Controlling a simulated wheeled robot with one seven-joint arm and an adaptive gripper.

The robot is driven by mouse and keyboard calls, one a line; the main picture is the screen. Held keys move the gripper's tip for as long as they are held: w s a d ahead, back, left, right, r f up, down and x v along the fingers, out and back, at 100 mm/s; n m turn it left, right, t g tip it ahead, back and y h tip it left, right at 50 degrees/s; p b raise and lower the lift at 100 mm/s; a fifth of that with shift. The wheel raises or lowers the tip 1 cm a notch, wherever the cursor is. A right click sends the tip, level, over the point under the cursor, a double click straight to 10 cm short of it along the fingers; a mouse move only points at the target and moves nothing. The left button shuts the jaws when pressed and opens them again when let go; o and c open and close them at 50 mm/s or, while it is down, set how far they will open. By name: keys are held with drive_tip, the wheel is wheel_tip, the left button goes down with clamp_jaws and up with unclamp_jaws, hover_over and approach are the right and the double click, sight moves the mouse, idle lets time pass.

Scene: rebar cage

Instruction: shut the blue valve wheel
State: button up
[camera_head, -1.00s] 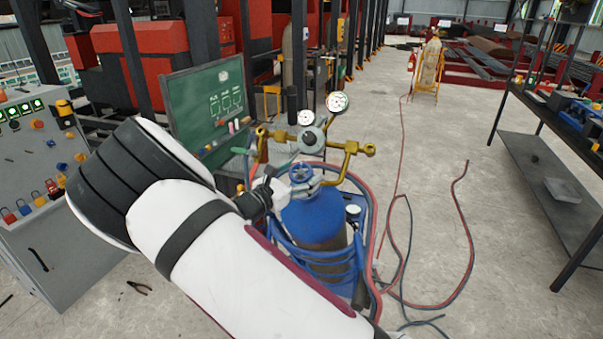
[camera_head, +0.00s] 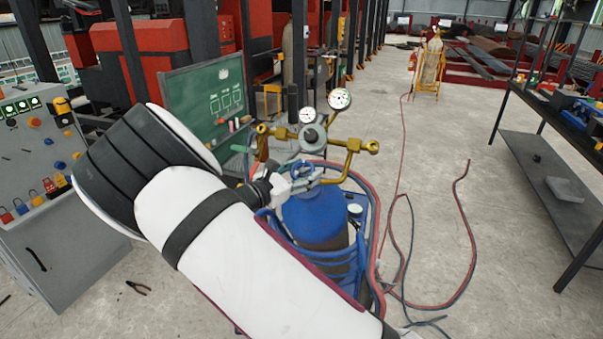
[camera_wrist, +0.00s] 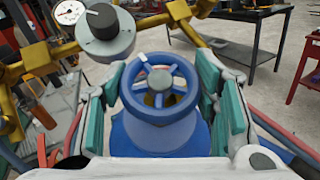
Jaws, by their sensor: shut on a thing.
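The blue valve wheel (camera_wrist: 160,88) sits on top of the blue gas cylinder (camera_head: 314,218). It has several spokes, a grey hub and a small white mark on its upper left rim. In the head view, my gripper (camera_head: 291,182) reaches the cylinder top from the left and partly hides the wheel.
A brass regulator (camera_head: 309,138) with two gauges stands just behind the wheel. Red and dark hoses (camera_head: 466,225) lie on the floor at right. A green board (camera_head: 205,105) stands behind, a control cabinet (camera_head: 60,235) at left and a workbench (camera_head: 560,115) at right.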

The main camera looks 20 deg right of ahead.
drive_tip(key=shift+w+m+g+h+b, duration=0.15)
drive_tip(key=shift+m+g+h+b, duration=0.3)
drive_tip(key=shift+m+g, duration=0.45)
drive_tip(key=shift+g, duration=0.3)
drive_tip(key=o, duration=1.2)
drive_tip(key=shift+s, duration=0.2)
drive_tip(key=v, duration=1.2)
